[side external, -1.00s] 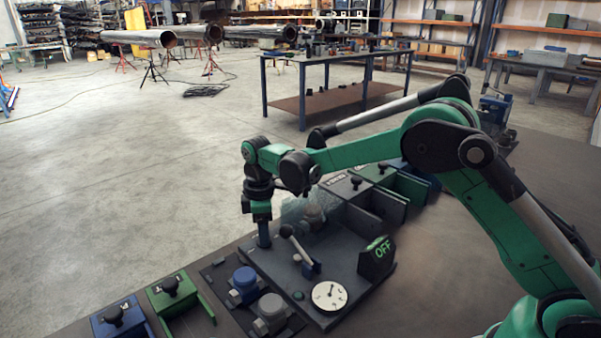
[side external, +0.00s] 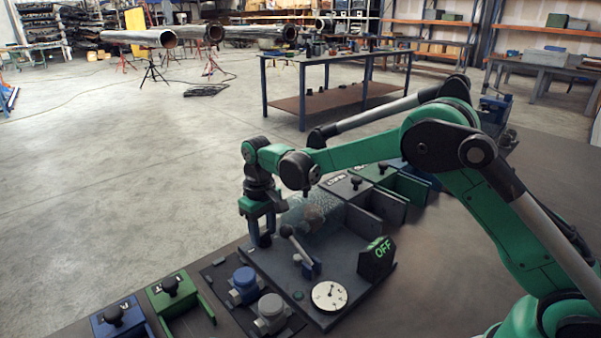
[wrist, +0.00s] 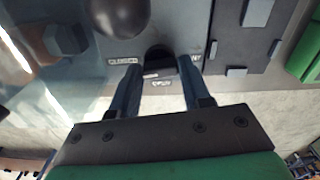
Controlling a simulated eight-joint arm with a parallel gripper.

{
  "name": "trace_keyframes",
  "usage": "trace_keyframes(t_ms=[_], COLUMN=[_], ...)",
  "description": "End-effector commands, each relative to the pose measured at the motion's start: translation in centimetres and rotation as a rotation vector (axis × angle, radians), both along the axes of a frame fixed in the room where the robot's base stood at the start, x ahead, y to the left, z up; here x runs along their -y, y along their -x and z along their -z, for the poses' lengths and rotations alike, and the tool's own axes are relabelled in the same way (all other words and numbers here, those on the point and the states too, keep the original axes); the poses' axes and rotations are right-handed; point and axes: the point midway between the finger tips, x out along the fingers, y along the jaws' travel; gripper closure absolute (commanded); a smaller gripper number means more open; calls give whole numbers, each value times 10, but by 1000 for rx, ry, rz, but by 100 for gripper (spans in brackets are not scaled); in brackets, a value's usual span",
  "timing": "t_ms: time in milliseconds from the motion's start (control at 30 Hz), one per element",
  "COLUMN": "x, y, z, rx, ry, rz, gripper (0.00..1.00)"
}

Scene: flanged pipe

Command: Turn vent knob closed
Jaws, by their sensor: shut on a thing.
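My gripper (side external: 263,238) points straight down at the far left corner of the dark panel (side external: 340,262) in the side view. In the wrist view my gripper (wrist: 158,70) has its two blue fingers on either side of a black knob (wrist: 158,58), the vent knob, and is shut on it. The knob has a light mark on its near edge. Small white labels lie around it, one reading like CLOSED (wrist: 121,61) to its left. In the side view the fingers largely hide the knob.
On the panel stand a lever (side external: 296,243), a white dial gauge (side external: 329,295) and a block lit OFF (side external: 377,258). A see-through mesh guard (side external: 312,216) is close right of my gripper. Blue (side external: 245,284) and grey (side external: 271,313) fittings stand nearer the camera.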

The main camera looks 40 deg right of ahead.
Motion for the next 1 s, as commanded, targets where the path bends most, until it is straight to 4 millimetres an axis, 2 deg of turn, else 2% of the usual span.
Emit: trace_keyframes(t_ms=[333,867,900,933,1000], x=[0,0,0,0,0], y=[-1,-1,-1,-1,-1], z=[-1,-1,-1,0,0], rx=[3,3,3,3,3], ry=[-1,-1,-1,-1,-1], rz=[131,153,153,153,152], gripper=[100,100,50,45,45])
